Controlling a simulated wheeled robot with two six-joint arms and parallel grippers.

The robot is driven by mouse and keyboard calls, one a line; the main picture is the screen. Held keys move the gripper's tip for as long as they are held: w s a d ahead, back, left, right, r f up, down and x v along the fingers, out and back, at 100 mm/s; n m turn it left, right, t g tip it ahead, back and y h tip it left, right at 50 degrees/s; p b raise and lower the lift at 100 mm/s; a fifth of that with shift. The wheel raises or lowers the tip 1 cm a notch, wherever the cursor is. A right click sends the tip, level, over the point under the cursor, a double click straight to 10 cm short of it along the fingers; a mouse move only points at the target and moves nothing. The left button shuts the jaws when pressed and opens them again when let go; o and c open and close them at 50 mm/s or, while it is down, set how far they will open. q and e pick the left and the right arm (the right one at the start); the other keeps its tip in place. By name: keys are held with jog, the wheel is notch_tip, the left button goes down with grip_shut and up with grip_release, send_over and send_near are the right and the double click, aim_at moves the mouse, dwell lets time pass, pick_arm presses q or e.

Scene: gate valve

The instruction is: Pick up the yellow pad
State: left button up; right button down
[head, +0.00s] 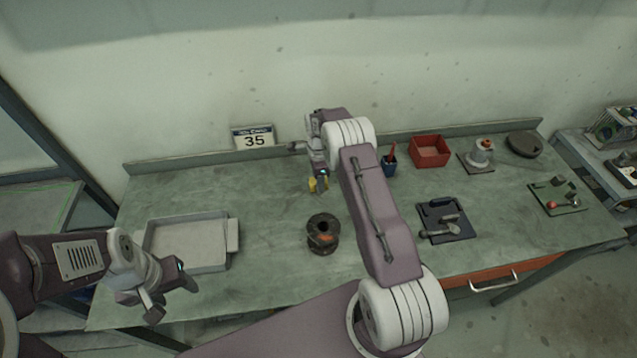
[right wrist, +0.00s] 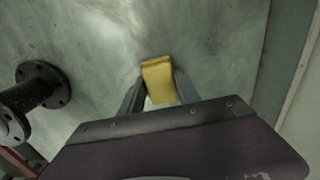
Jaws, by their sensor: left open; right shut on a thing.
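The yellow pad (right wrist: 158,80) is between the two fingers of my right gripper (right wrist: 158,92) in the right wrist view. The gripper is shut on it. In the head view the pad (head: 312,185) shows as a small yellow patch at the tips of my right gripper (head: 318,183), over the back middle of the bench. I cannot tell whether the pad touches the bench top. My left gripper (head: 155,300) is open and empty at the front left, near the grey tray.
A dark flanged spool (head: 322,234) stands on the bench (head: 275,215) in front of the pad. A grey tray (head: 187,242) is at the left. A pen cup (head: 388,165), a red bin (head: 430,151) and a dark tool mat (head: 445,220) are to the right.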

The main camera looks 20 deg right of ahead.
notch_tip(320, 180, up, 3)
jog(key=shift+w+r+b, duration=0.1)
jog(key=shift+b, duration=0.55)
jog(key=s+d+r+b, duration=0.2)
jog(key=s+r, duration=0.5)
jog(key=s, duration=0.4)
jog(key=shift+s+d, duration=0.25)
jog(key=shift+d, duration=0.35)
jog(key=c, duration=1.8)
grip_release()
jog(key=shift+c, duration=1.2)
jog(key=shift+w, duration=0.1)
